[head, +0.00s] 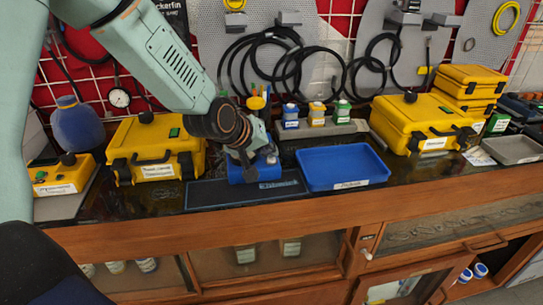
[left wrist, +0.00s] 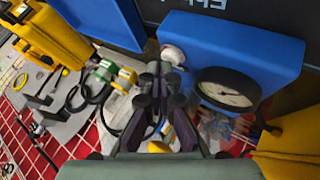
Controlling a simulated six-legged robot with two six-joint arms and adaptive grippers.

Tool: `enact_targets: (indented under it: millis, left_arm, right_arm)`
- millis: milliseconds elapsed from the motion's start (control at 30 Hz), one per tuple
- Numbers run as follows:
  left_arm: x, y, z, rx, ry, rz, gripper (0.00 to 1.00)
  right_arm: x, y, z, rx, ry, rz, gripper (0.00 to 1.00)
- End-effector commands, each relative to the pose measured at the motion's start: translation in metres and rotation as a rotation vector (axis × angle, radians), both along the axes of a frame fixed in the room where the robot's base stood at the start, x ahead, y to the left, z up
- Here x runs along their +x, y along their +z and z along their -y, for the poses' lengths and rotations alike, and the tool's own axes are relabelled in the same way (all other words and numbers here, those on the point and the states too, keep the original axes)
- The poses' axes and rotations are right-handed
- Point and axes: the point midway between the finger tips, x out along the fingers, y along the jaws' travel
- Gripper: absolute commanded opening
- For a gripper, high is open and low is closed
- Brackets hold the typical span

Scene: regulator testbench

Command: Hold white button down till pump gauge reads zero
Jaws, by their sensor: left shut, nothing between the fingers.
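The blue pump box (head: 240,174) stands on the mat under my left gripper (head: 246,158), and much of it is hidden there. In the left wrist view the pump (left wrist: 235,45) fills the upper right. Its round pump gauge (left wrist: 228,89) has a white dial and a dark needle; the figures are too small to read. The white button (left wrist: 173,55) is at the pump's left edge, partly hidden behind the fingertips. My left gripper (left wrist: 165,75) is shut and empty, its tips at the button. I cannot tell whether they press it. My right gripper is not in view.
A blue tray (head: 343,180) stands right of the pump. Yellow cases flank the work area, one on the left (head: 153,170) and one on the right (head: 418,138). Small bottles (head: 317,115) stand behind the tray. Black hoses (head: 290,62) hang on the back wall.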

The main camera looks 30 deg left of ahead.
Motion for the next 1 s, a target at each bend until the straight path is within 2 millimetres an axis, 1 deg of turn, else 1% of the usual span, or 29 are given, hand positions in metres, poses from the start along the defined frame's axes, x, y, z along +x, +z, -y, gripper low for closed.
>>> enact_targets:
  millis: [33, 167, 567, 1000]
  left_arm:
    - [0.0, 0.006, 0.0, 0.0, 0.0, 0.0, 0.0]
    - [0.0, 0.012, 0.0, 0.0, 0.001, 0.001, 0.0]
    - [0.0, 0.013, 0.0, 0.001, 0.0, 0.002, 0.0]
    - [0.0, 0.05, 0.0, 0.0, -0.001, 0.002, 0.0]
  right_arm:
    - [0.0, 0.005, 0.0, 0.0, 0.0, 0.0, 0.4]
    - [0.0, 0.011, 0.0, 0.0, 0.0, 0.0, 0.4]
    - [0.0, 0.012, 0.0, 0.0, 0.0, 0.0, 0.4]
    - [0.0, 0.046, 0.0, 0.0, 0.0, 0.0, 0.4]
